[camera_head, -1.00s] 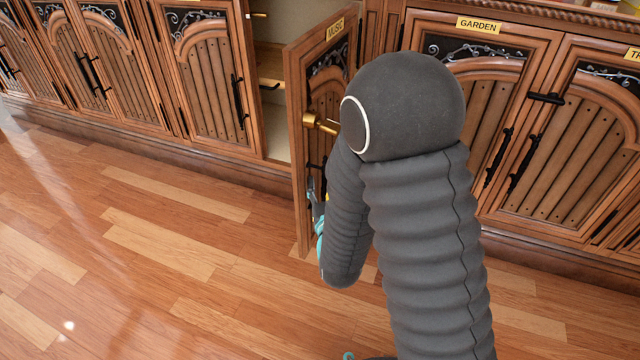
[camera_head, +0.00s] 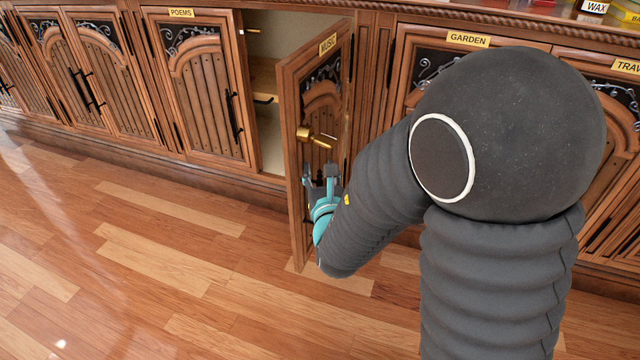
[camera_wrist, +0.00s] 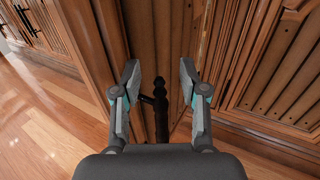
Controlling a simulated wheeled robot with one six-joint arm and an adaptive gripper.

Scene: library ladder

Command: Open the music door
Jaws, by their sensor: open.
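The music door (camera_head: 297,211), with a yellow MUSIC label (camera_head: 328,45), stands swung well out from the cabinet, hinged on its right side. My gripper (camera_head: 321,173) is at the front face of the door, below the knob. In the wrist view, my gripper (camera_wrist: 158,84) is open, with one finger on each side of a black bar handle (camera_wrist: 161,110) on the door. The fingers look apart from the handle. My arm hides part of the cabinet to the right.
The opened compartment (camera_head: 268,110) shows a shelf and pale inner walls. The closed POEMS door (camera_head: 205,90) is to the left, and the GARDEN door (camera_head: 432,45) to the right. The wood floor (camera_head: 150,260) in front is clear.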

